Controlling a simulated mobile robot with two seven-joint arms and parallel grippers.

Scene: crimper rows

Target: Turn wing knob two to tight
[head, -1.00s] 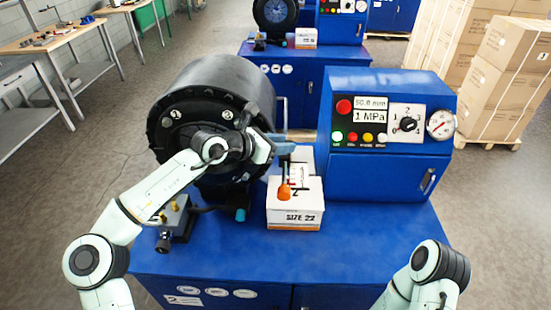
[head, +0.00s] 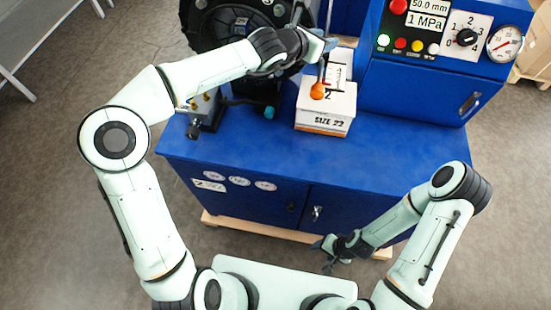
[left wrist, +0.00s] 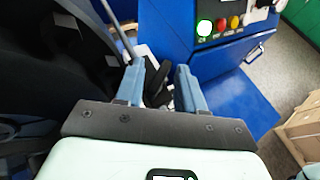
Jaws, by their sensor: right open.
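The crimper's black round head (head: 222,28) is at the top of the head view, partly cut off and covered by my left arm. My left gripper (head: 326,44) is beside its right side, above the white box marked SIZE 22 (head: 326,122). In the left wrist view its two blue fingers (left wrist: 160,88) stand apart, with a dark two-bladed piece (left wrist: 157,78) showing between or beyond them. I cannot tell whether this is wing knob two or whether the fingers touch it. My right gripper (head: 334,252) is open and low in front of the cabinet.
An orange-tipped lever (head: 317,91) is near the left gripper. The blue control box (head: 412,88) with buttons, dial (head: 466,37) and gauge (head: 504,43) stands right. A small grey fitting (head: 203,110) sits left on the blue cabinet (head: 250,150). The cabinet's right front top is clear.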

